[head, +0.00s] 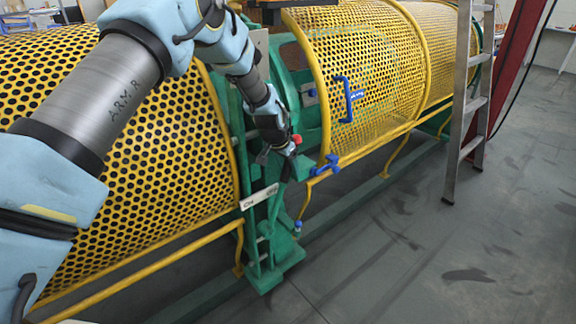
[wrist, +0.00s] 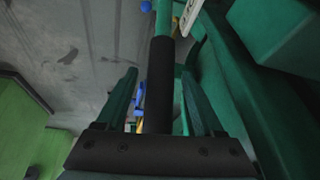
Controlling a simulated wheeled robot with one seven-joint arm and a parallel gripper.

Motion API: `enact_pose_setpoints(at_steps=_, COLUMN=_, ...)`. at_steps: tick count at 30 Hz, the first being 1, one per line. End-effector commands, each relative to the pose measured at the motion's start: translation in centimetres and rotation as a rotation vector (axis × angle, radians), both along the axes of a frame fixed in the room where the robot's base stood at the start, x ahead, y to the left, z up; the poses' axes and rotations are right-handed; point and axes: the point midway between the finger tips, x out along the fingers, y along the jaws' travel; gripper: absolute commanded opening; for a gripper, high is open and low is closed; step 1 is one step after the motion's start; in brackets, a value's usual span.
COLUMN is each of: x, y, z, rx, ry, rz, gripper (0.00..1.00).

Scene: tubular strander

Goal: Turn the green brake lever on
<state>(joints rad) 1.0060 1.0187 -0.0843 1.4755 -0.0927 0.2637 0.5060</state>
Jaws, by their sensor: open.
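The green brake lever (wrist: 162,18) has a black grip (wrist: 160,85) that lies between my gripper's two fingers in the wrist view. My gripper (wrist: 159,73) is open, with a finger on each side of the grip and visible gaps between. In the head view my gripper (head: 284,150) is at the upper end of the lever, in front of the green machine frame. The lever's green shaft (head: 277,197) runs down from it past a white label plate (head: 258,197). The plate's lettering is too small to read surely, and the black grip is largely hidden there.
Yellow perforated guards (head: 150,150) flank the green frame (head: 270,270); the right guard (head: 365,60) has a blue handle (head: 348,98) and a blue latch (head: 327,165). A red knob (head: 297,139) is beside my gripper. A ladder (head: 470,110) stands right; the floor at front right is clear.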

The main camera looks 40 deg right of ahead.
Motion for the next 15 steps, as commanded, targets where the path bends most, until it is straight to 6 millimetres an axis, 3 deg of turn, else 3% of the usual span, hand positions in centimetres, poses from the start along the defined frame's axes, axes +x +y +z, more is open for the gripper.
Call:
enact_pose_setpoints(at_steps=10, x=0.07, y=-0.17, z=-0.5, rx=0.0, ry=-0.001, rz=0.0, gripper=0.69)
enact_pose_setpoints(at_steps=15, x=0.08, y=-0.16, z=-0.48, rx=0.0, ry=-0.001, rz=0.0, gripper=0.52)
